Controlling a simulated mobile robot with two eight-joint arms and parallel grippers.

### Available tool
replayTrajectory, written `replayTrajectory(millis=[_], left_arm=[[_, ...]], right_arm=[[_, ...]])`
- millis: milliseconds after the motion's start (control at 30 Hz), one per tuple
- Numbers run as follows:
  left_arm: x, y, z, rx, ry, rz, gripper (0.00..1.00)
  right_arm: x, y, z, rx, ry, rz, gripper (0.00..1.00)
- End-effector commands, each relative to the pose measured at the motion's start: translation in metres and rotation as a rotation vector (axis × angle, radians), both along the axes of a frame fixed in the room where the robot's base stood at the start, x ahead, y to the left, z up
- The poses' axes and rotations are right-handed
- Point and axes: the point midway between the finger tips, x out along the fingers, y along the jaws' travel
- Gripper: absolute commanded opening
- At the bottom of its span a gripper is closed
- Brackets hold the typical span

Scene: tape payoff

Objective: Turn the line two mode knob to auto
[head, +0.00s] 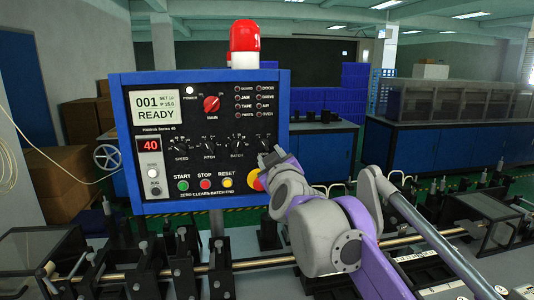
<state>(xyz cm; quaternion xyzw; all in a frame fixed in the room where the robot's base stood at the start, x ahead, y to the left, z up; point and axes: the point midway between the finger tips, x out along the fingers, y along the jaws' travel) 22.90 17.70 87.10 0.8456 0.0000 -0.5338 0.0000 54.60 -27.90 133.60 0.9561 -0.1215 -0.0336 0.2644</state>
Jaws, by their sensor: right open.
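A blue-framed control panel (200,135) stands upright in front of me. It has a red MAIN knob (211,104) and black knobs marked SPEED (180,142), PITCH (208,142) and BATCH (236,142). I cannot make out a knob labelled line two mode or an auto mark. My right gripper (270,158) is open, in front of the panel's lower right edge. It is close to the BATCH knob and above a partly hidden red and yellow stop button (255,181). I cannot tell if it touches the panel. My left gripper is not in view.
Green START (183,185), red STOP (205,184) and yellow RESET (227,183) buttons line the panel's bottom. A red beacon (245,37) tops it. A metal rod (265,263) and machine fittings run below. Blue cabinets (325,152) stand behind.

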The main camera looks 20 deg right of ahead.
Motion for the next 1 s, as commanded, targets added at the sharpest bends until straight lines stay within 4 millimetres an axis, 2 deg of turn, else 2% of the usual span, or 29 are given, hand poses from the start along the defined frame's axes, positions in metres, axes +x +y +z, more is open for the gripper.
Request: replayTrajectory(millis=[100, 233, 767, 867, 967, 1000], left_arm=[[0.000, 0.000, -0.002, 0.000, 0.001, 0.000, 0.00], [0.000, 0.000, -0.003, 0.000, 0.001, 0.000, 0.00], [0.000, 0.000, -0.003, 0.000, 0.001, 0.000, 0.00], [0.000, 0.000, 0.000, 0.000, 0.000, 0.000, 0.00], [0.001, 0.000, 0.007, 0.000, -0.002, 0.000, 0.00], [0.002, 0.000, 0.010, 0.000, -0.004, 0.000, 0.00]], right_arm=[[-0.015, 0.004, 0.000, 0.001, 0.000, 0.000, 0.45], [-0.023, 0.006, 0.000, 0.000, 0.000, 0.000, 0.45], [-0.024, 0.007, 0.000, 0.001, 0.002, 0.001, 0.45], [-0.027, 0.015, -0.013, 0.027, 0.027, 0.030, 0.45], [-0.037, 0.036, -0.049, 0.095, 0.105, 0.100, 0.45], [-0.044, 0.047, -0.070, 0.135, 0.151, 0.133, 0.45]])
